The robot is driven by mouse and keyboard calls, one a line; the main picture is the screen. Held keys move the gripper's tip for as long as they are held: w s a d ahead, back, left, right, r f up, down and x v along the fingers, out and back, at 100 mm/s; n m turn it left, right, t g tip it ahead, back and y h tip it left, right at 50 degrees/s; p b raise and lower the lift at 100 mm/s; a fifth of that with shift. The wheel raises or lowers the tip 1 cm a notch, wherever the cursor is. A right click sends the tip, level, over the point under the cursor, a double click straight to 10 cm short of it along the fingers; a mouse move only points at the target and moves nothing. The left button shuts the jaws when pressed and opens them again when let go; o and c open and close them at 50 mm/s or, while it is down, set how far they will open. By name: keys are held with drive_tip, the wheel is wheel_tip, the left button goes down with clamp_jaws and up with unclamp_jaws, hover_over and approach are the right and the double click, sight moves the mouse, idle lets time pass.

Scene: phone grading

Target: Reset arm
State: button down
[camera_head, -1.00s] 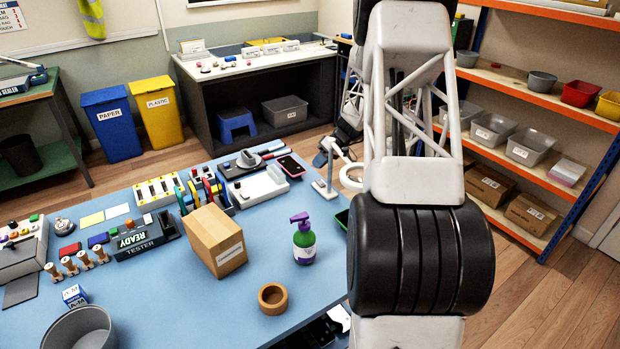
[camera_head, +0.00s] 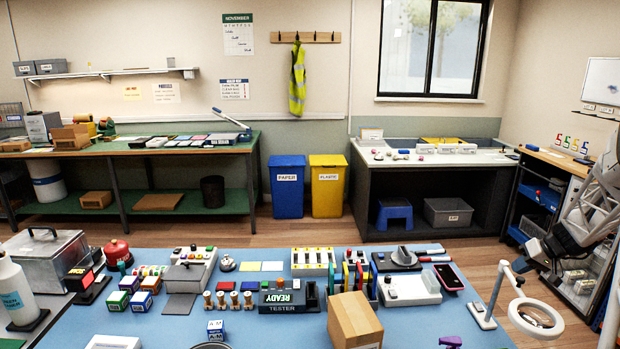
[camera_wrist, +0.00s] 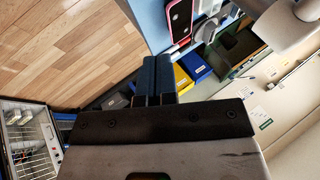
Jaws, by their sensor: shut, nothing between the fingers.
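My arm comes in from the right edge of the head view. Its dark gripper end (camera_head: 537,252) is beyond the blue table's right side, behind the magnifier lamp (camera_head: 532,318) in the picture. A phone with a pink-red edge (camera_head: 448,277) lies on the table's right part. It also shows at the top of the wrist view (camera_wrist: 180,20), apart from the fingers.
A dark bench (camera_head: 425,190) is at the back right. Wooden floor separates them.

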drive_tip(key=s+a+r+g+h, duration=0.1)
drive_tip(key=s+a+r, duration=0.35)
drive_tip(key=a, duration=0.55)
drive_tip(key=s+a+r+h, duration=0.1)
drive_tip(key=s+a+r, duration=0.4)
drive_tip(key=a, duration=0.4)
drive_tip(key=s+a+r+g+h, duration=0.1)
drive_tip(key=s+a+r, duration=0.3)
drive_tip(key=a+r, duration=0.45)
drive_tip(key=s+a+f+h, duration=0.1)
drive_tip(key=s+a, duration=0.8)
drive_tip(key=s, duration=0.3)
drive_tip(key=s+a+f+n+h, duration=0.1)
drive_tip(key=s+a, duration=0.9)
drive_tip(key=s, duration=0.3)
drive_tip(key=shift+s+f+h, duration=0.3)
drive_tip(key=shift+f, duration=0.1)
idle(0.5)
